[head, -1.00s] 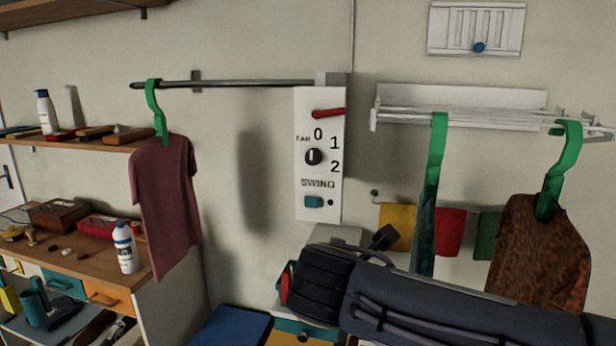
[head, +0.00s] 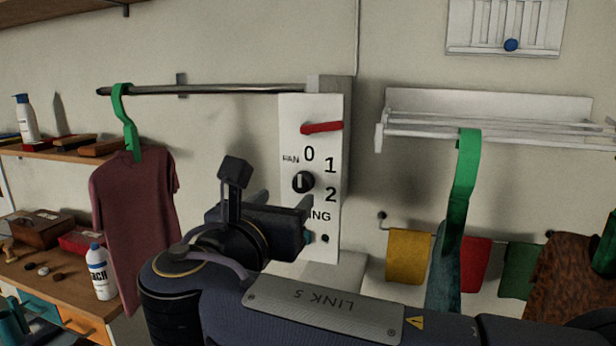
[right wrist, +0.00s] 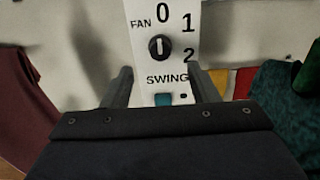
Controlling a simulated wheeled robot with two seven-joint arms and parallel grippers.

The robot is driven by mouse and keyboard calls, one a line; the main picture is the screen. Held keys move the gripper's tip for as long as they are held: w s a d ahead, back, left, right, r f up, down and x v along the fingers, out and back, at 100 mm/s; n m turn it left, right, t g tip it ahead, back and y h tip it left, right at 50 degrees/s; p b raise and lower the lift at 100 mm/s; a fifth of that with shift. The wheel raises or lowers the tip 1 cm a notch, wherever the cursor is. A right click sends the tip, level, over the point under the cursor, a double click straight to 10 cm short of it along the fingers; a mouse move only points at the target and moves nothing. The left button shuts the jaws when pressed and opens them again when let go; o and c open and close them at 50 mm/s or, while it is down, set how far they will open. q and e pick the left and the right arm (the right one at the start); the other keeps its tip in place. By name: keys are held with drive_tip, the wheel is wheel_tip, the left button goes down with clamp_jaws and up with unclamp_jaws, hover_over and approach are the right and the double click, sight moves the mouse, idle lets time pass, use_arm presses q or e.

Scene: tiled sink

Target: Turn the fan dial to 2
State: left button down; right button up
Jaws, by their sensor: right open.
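The fan dial (head: 303,181) is a round black knob on a white wall panel (head: 290,112), with 0, 1 and 2 printed around its upper right. Its white mark points upward, towards 0. In the right wrist view the dial (right wrist: 159,47) sits a little beyond and between the fingertips, apart from them. My right gripper (head: 287,198) is open and empty in front of the panel, just below the dial; its fingers (right wrist: 160,75) also show in the wrist view. It partly covers the SWING label and the teal button (right wrist: 163,99). My left gripper is out of view.
A red lever (head: 322,127) sticks out above the dial. A metal rod (head: 210,90) with a maroon shirt (head: 135,215) runs left from the panel. A white rack (head: 490,130) with hung clothes and small cloths (head: 408,256) are to the right.

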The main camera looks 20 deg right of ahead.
sight(300, 184)
drive_tip(key=p+x, duration=0.1)
drive_tip(key=x, duration=0.6)
drive_tip(key=shift+w+d+r, duration=0.1)
drive_tip(key=shift+w+d, duration=0.15)
drive_tip(key=shift+w, duration=0.05)
drive_tip(key=c, duration=0.9)
